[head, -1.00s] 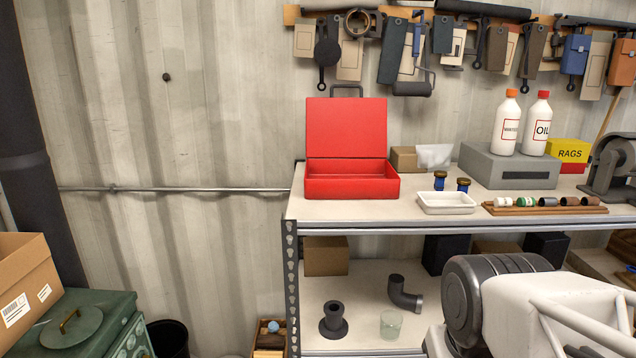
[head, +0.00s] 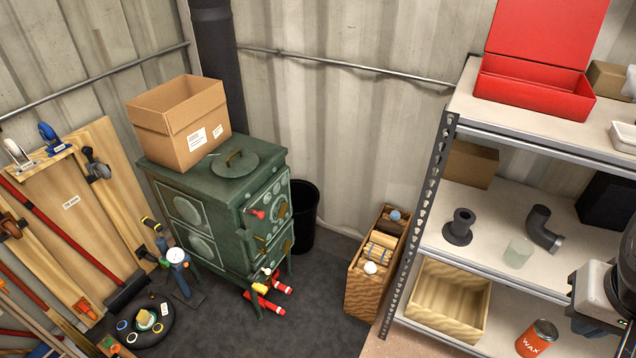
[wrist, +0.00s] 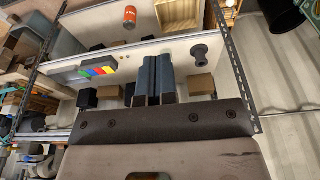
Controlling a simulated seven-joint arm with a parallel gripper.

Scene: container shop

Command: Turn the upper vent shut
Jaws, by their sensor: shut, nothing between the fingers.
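The green stove (head: 222,200) stands in the corner in the head view, its door side turned to the right. A small red knob (head: 258,214) sits high on that side. It appears to belong to the upper vent, but its exact setting is too small to tell. A pale knob (head: 266,271) sits lower on the same side. My gripper (wrist: 157,62) shows in the wrist view with its two fingers together and nothing between them.
A cardboard box (head: 180,125) stands on the stove. A black bin (head: 304,215) is behind it, and red-ended items (head: 265,300) lie at its feet. A wooden crate (head: 368,285) stands beside the shelf unit (head: 500,130). Dark floor (head: 325,305) between stove and crate is clear.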

